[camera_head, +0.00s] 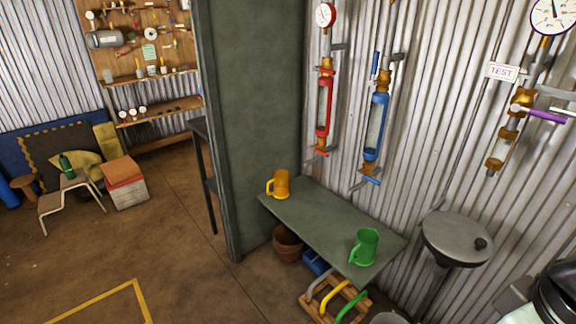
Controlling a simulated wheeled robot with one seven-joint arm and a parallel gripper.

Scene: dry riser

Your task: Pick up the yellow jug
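The yellow jug (282,184) stands upright on the far left end of a grey-green bench (318,222). Its handle points left. A green jug (367,246) stands on the near right end of the same bench, also with its handle on the left. The bench top between the two jugs is bare.
A dark green partition (253,120) rises just behind the bench's left end. Gauges with red and blue tubes (376,125) hang on the corrugated wall above. A round grey top (456,238) stands right of the bench. A brown pot (287,243) sits below. Floor at left is open.

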